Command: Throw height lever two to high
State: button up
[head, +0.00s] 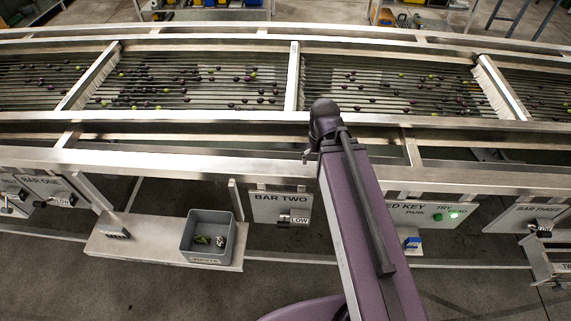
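The BAR TWO panel (264,207) is a white plate under the sizer frame, left of my arm. My purple arm rises from the bottom right of centre to a dark rounded joint over the frame's front rail. I cannot make out my gripper; no fingers show. Nothing of mine visibly touches the lever.
A grey WASTE bin (193,243) stands on a metal shelf (130,242) left of the panel. BAR ONE (45,188) is far left, BAR THREE (520,217) far right. Olives lie on the rollers behind.

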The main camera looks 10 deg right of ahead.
aim_at(282, 224)
jog(key=z, duration=0.3)
jog(key=k, duration=0.9)
jog(key=u, duration=0.5)
